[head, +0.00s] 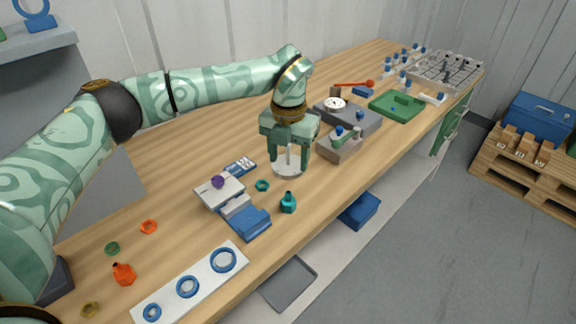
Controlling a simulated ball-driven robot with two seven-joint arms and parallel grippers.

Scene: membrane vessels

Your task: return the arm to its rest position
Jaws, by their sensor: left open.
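My left arm (205,86) comes in from the left in the head view, green with a leaf pattern. It reaches over the wooden bench and bends down at the wrist. My left gripper (289,158) points downward with its two fingers apart. A round clear or pale vessel (289,170) stands on the bench below and between the fingers, partly hidden by them. I cannot tell whether the fingers touch it. My right gripper is not in view.
A blue and grey fixture (248,222) and a teal bottle (288,203) stand near the gripper. Grey blocks (352,118) and a green tray (397,106) lie beyond. A white strip with blue rings (205,275) lies in front. An orange bottle (123,274) stands near my arm.

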